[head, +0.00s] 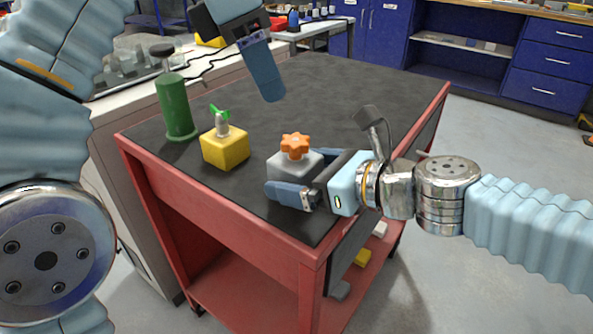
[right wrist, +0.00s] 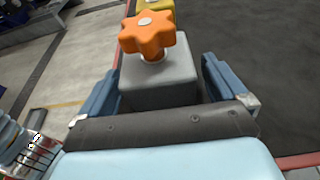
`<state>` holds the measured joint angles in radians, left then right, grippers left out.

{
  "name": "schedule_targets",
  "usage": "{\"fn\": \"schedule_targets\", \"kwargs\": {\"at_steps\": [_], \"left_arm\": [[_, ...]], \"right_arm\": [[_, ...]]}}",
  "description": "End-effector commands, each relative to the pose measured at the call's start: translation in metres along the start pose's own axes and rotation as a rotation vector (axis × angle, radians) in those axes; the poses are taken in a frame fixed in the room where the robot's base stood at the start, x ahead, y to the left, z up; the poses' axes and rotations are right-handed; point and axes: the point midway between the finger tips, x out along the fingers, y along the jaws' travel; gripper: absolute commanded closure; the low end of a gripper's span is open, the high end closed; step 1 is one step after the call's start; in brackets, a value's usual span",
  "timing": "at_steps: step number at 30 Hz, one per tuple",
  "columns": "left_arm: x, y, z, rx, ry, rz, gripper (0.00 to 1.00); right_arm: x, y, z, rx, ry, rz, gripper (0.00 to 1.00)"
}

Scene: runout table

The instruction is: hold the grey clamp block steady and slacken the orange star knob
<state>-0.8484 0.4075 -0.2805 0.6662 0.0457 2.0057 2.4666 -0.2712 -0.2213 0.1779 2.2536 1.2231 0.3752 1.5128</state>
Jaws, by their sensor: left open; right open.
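The grey clamp block (head: 293,168) stands on the dark top of the red table near its front corner. The orange star knob (head: 295,146) sits upright on a short stem on top of the block, and both also show in the right wrist view, the block (right wrist: 160,80) below the knob (right wrist: 148,33). My right gripper (right wrist: 158,72) is open, with one blue finger on each side of the grey block. Gaps show beside the block, so it does not look gripped. My left gripper (head: 266,85) is open and empty, above the table behind the knob; its fingers overlap in this view.
A yellow block (head: 226,150) with a green wing knob stands left of the grey block. A green cylinder (head: 176,108) with a black top stands farther left. The dark tabletop (head: 335,90) behind is clear. Blue cabinets (head: 480,50) stand at the back.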

Motion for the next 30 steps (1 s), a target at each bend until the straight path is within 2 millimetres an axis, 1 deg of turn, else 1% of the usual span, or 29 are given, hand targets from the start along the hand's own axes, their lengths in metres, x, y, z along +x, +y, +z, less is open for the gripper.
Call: {"fn": "schedule_targets", "kwargs": {"at_steps": [1,5,13,14,27,29,30], "left_arm": [[0.0,0.0,0.0,0.0,0.0,0.0,0.57],[0.0,0.0,0.0,0.0,0.0,0.0,0.57],[0.0,0.0,0.0,0.0,0.0,0.0,0.57],[0.0,0.0,0.0,0.0,0.0,0.0,0.57],[0.0,0.0,0.0,0.0,0.0,0.0,0.57],[0.0,0.0,0.0,0.0,0.0,0.0,0.57],[0.0,0.0,0.0,0.0,0.0,0.0,0.54]], "right_arm": [[0.0056,0.0003,-0.0004,0.001,0.002,0.002,0.01],[0.0133,0.0001,-0.0004,0.0,0.001,0.0,0.01],[0.0148,-0.0002,-0.0003,-0.001,0.001,-0.001,0.01],[0.0148,-0.0002,-0.0003,-0.001,0.001,-0.001,0.03],[0.0146,-0.0003,-0.0005,0.0,0.001,-0.001,0.7],[0.0146,-0.0003,-0.0005,0.0,0.001,-0.001,0.79],[0.0146,-0.0003,-0.0005,0.0,0.001,-0.001,0.81]]}}
